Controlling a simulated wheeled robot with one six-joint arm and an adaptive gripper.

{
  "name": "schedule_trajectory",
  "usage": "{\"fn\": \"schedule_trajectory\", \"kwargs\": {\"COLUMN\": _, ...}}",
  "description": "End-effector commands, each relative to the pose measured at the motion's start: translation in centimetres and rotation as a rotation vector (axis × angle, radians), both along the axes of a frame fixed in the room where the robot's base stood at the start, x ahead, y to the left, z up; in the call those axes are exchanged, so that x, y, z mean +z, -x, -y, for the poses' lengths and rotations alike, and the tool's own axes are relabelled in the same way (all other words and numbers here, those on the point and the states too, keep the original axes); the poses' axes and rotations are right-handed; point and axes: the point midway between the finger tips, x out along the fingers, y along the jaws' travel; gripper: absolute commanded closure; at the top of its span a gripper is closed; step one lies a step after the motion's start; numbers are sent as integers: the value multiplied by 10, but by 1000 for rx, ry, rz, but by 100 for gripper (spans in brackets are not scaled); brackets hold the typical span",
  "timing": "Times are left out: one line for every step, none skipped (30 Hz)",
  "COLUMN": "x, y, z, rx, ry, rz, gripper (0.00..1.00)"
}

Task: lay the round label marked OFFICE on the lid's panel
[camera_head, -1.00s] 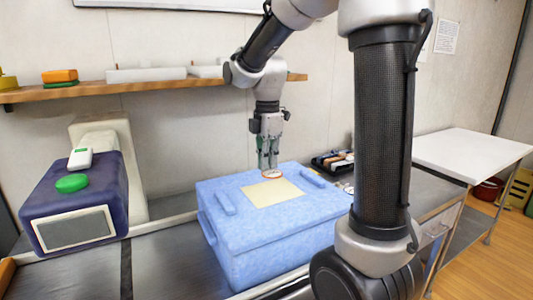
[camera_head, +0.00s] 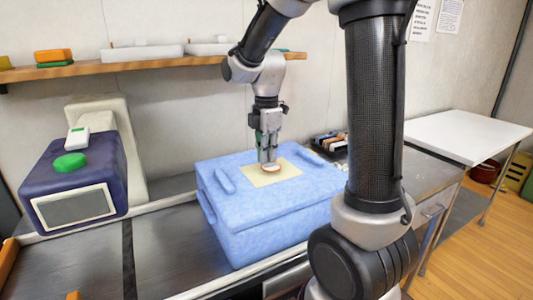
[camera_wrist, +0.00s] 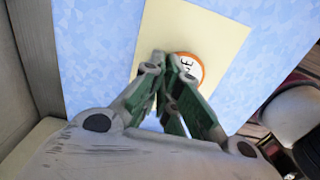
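The round label (camera_wrist: 190,68) is white with an orange rim. The letters "CE" show on it, and the fingers hide the rest. My gripper (camera_wrist: 165,62) is shut on the label's edge, fingers pointing down. In the head view my gripper (camera_head: 268,160) holds the label (camera_head: 271,168) over the pale yellow panel (camera_head: 288,171) on the blue lid (camera_head: 315,185). The label is inside the panel's outline; I cannot tell whether it touches. In the wrist view the panel (camera_wrist: 160,25) extends around the label.
A purple device (camera_head: 75,180) with a green button stands at the left. Dark trays with items (camera_head: 330,142) lie behind the box at right. A shelf (camera_head: 150,64) runs along the wall above. A white table (camera_head: 465,135) stands at far right.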

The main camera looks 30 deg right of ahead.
Motion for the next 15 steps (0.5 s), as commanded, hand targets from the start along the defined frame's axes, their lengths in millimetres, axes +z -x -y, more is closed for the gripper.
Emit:
{"fn": "schedule_trajectory", "kwargs": {"x": 0, "y": 0, "z": 0, "rx": 0, "ry": 0, "rz": 0, "gripper": 100}}
{"fn": "schedule_trajectory", "kwargs": {"x": 0, "y": 0, "z": 0, "rx": 0, "ry": 0, "rz": 0, "gripper": 100}}
{"fn": "schedule_trajectory", "kwargs": {"x": 0, "y": 0, "z": 0, "rx": 0, "ry": 0, "rz": 0, "gripper": 100}}
{"fn": "schedule_trajectory", "kwargs": {"x": 0, "y": 0, "z": 0, "rx": 0, "ry": 0, "rz": 0, "gripper": 100}}
{"fn": "schedule_trajectory", "kwargs": {"x": 0, "y": 0, "z": 0, "rx": 0, "ry": 0, "rz": 0, "gripper": 100}}
{"fn": "schedule_trajectory", "kwargs": {"x": 0, "y": 0, "z": 0, "rx": 0, "ry": 0, "rz": 0, "gripper": 100}}
{"fn": "schedule_trajectory", "kwargs": {"x": 0, "y": 0, "z": 0, "rx": 0, "ry": 0, "rz": 0, "gripper": 100}}
{"fn": "schedule_trajectory", "kwargs": {"x": 0, "y": 0, "z": 0, "rx": 0, "ry": 0, "rz": 0, "gripper": 100}}
{"fn": "schedule_trajectory", "kwargs": {"x": 0, "y": 0, "z": 0, "rx": 0, "ry": 0, "rz": 0, "gripper": 100}}
{"fn": "schedule_trajectory", "kwargs": {"x": -1, "y": 0, "z": 0, "rx": 0, "ry": 0, "rz": 0, "gripper": 100}}
{"fn": "schedule_trajectory", "kwargs": {"x": -1, "y": 0, "z": 0, "rx": 0, "ry": 0, "rz": 0, "gripper": 100}}
{"fn": "schedule_trajectory", "kwargs": {"x": -2, "y": 0, "z": 0, "rx": 0, "ry": 0, "rz": -1, "gripper": 100}}
{"fn": "schedule_trajectory", "kwargs": {"x": -3, "y": 0, "z": 0, "rx": 0, "ry": 0, "rz": -1, "gripper": 100}}
{"fn": "schedule_trajectory", "kwargs": {"x": -3, "y": 0, "z": 0, "rx": 0, "ry": 0, "rz": -1, "gripper": 100}}
{"fn": "schedule_trajectory", "kwargs": {"x": -4, "y": 0, "z": 0, "rx": 0, "ry": 0, "rz": -1, "gripper": 100}}
